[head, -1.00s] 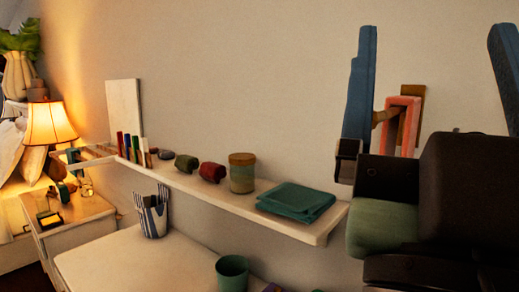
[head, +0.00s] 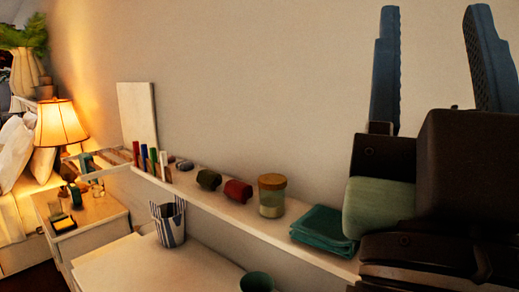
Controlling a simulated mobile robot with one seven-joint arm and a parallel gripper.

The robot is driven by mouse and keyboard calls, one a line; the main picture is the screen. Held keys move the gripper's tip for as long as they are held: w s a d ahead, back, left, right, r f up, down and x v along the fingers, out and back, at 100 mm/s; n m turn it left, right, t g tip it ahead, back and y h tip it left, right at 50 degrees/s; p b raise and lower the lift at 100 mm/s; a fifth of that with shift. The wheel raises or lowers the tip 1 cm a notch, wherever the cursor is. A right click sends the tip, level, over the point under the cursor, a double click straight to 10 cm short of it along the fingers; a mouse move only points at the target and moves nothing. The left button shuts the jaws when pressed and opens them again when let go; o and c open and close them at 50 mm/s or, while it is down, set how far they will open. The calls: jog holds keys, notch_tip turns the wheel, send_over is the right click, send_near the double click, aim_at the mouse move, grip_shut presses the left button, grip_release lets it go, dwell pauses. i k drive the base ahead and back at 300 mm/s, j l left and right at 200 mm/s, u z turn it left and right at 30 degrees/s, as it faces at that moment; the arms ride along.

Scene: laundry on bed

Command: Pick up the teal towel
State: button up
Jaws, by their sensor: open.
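The teal towel (head: 322,229) lies folded flat near the right end of a white wall shelf (head: 238,219). Its right edge is next to my arm in the picture, and part of the shelf beyond is hidden behind the arm. My gripper (head: 437,55) is at the upper right, with its two blue fingers pointing up and spread wide apart. Nothing is between the fingers. The gripper is above and to the right of the towel and does not touch it.
Left of the towel on the shelf stand a lidded jar (head: 271,196), a red roll (head: 238,191), a dark green roll (head: 208,179) and several books (head: 150,160). Below is a white desk (head: 150,268) with a striped cup (head: 169,223) and a green cup (head: 257,282). A lit lamp (head: 60,125) stands at left.

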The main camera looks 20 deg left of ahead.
aim_at(83, 157)
jog(key=i+j+u, duration=0.1)
jog(key=j, duration=0.55)
jog(key=i+j, duration=0.3)
jog(key=j, duration=0.3)
jog(key=i+j+u, duration=0.15)
jog(key=j, duration=0.45)
jog(key=i+j+u, duration=0.1)
jog(key=i+j, duration=0.25)
jog(key=j, duration=0.25)
jog(key=i+j, duration=0.25)
jog(key=j, duration=0.3)
jog(key=i+j+u, duration=0.15)
jog(key=j, duration=0.4)
jog(key=i+j, duration=0.4)
jog(key=j, duration=0.15)
jog(key=i+j+u, duration=0.15)
jog(key=i+j, duration=0.15)
jog(key=j, duration=0.25)
